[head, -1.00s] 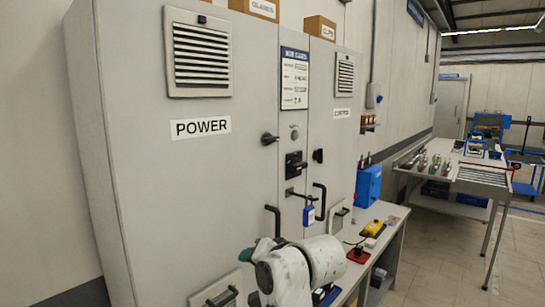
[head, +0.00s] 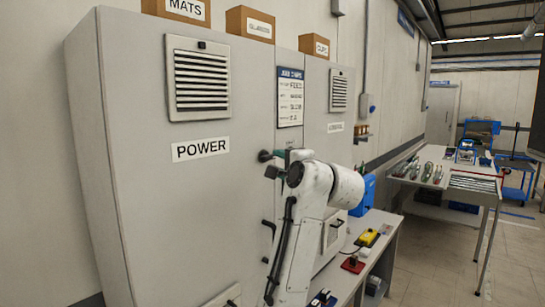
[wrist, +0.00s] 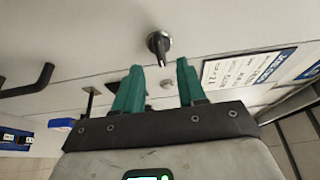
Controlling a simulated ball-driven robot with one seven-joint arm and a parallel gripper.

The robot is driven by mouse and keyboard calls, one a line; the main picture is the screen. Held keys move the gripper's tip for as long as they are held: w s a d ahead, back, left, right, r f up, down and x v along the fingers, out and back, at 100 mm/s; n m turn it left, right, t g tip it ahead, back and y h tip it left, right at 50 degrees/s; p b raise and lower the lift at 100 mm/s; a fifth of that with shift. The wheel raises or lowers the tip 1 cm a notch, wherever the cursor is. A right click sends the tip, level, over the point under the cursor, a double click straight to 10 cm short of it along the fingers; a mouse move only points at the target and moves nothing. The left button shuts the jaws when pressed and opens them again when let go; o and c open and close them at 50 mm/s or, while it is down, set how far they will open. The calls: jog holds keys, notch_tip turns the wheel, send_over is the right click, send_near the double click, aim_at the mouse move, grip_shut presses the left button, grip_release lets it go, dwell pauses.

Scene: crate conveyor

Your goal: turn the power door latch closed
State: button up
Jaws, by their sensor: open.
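The power door latch (wrist: 158,43) is a dark lever on a round base on the grey cabinet door. In the wrist view it stands just ahead of my gripper (wrist: 159,69), roughly in line with the gap between the two green fingertips. The fingers are apart with nothing between them, and the latch looks a little beyond the tips. In the head view my gripper (head: 276,156) is up at the door beside the POWER label (head: 201,149). There my gripper and arm largely cover the latch, and I cannot tell whether they touch.
A notice (head: 290,96) is on the cabinet above my gripper. A low bench (head: 372,250) stands right of my arm. Boxes (head: 250,24) sit on top.

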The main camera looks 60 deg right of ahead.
aim_at(271, 158)
jog(key=shift+p+x, duration=0.5)
jog(key=shift+x, duration=1.95)
jog(key=shift+c, duration=0.4)
grip_shut()
